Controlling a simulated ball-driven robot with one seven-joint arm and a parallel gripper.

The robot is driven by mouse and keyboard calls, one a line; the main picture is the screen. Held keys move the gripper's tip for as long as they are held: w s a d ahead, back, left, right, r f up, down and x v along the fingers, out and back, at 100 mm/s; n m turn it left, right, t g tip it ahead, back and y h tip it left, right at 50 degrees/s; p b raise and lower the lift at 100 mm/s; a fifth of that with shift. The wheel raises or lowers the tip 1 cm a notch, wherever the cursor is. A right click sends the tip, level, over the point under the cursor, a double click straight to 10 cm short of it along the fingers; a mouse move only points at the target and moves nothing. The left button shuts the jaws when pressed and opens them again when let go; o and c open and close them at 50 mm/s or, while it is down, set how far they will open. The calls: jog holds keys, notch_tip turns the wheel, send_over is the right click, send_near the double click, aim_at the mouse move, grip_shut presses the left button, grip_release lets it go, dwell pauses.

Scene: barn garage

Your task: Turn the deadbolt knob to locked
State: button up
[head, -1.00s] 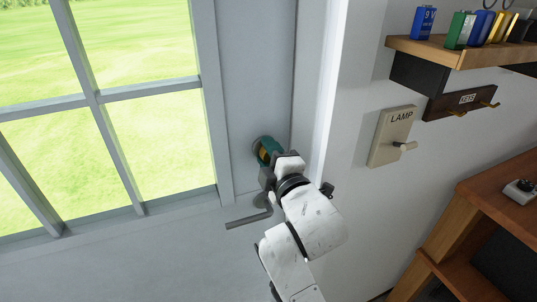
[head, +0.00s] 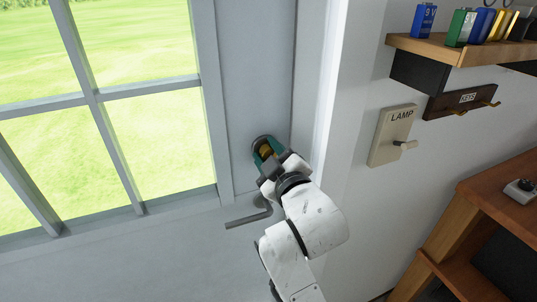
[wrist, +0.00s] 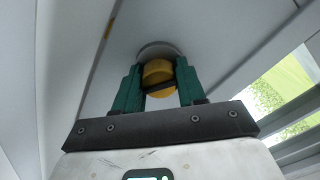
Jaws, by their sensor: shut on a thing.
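The deadbolt knob (head: 264,151) is brass yellow and sits on a round grey plate on the grey door, right of the window. It also shows in the wrist view (wrist: 158,72), with a dark bar across its near face. My gripper (head: 267,149) has green fingers, one on each side of the knob, and is shut on it. In the wrist view my gripper (wrist: 158,78) frames the knob between both fingers. The frames do not clearly show whether the bolt is locked.
A grey lever handle (head: 248,218) is on the door just below my gripper. The door frame (head: 333,100) stands to the right. Beyond it are a LAMP switch (head: 391,136), a shelf with batteries (head: 470,50) and a wooden bench (head: 500,195).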

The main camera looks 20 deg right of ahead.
jog(key=m+b, duration=0.1)
jog(key=m, duration=0.4)
jog(key=shift+m, duration=0.3)
jog(key=m+b, duration=0.1)
jog(key=m, duration=0.4)
dwell(0.4)
jog(key=o, duration=1)
jog(key=shift+o, duration=0.2)
jog(key=s+b, duration=0.1)
jog(key=s, duration=0.9)
jog(key=shift+s+b, duration=0.4)
